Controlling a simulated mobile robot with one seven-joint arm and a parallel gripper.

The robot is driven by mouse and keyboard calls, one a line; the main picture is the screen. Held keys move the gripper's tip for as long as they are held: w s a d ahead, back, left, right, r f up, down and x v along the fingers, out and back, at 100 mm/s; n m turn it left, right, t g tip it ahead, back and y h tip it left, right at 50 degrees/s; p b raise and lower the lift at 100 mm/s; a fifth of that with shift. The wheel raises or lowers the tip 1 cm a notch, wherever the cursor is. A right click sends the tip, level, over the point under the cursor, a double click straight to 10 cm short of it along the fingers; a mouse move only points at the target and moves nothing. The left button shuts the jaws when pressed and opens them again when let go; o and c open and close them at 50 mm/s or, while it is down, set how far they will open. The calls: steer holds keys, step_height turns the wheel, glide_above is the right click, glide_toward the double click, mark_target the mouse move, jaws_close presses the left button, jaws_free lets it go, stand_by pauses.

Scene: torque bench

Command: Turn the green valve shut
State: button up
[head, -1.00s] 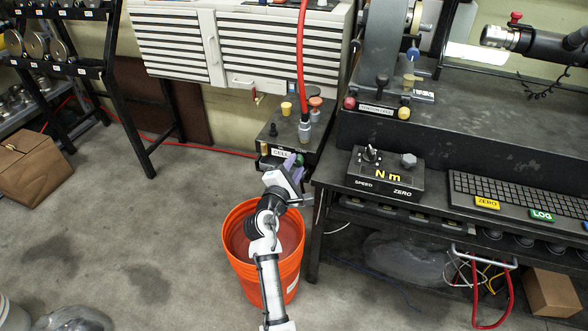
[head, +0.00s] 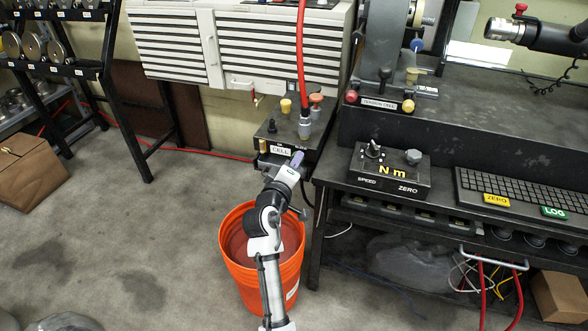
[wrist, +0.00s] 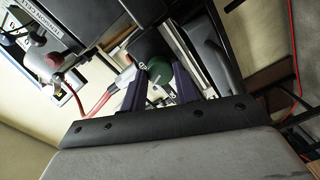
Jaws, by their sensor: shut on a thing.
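The green valve (wrist: 161,76) is a round green knob between the two purple fingers in the wrist view. My gripper (wrist: 155,72) is shut on it; the fingers cover part of it. In the head view my gripper (head: 297,160) reaches the front of the dark box labelled CELL (head: 281,150), and the valve is hidden behind it there. How far the valve is turned cannot be told.
A red hose (head: 301,60) runs down to a metal fitting on the box. Yellow (head: 286,106) and orange (head: 316,99) knobs stand close by. An orange bucket (head: 232,266) is below my arm. The workbench (head: 330,168) edge is close on the right.

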steer(key=shift+m+b, duration=1.1)
steer(key=shift+m, duration=0.9)
steer(key=o, duration=1)
steer(key=shift+s, duration=0.1)
steer(key=b+v, duration=0.2)
steer(key=v, duration=1.1)
steer(key=shift+s, duration=0.35)
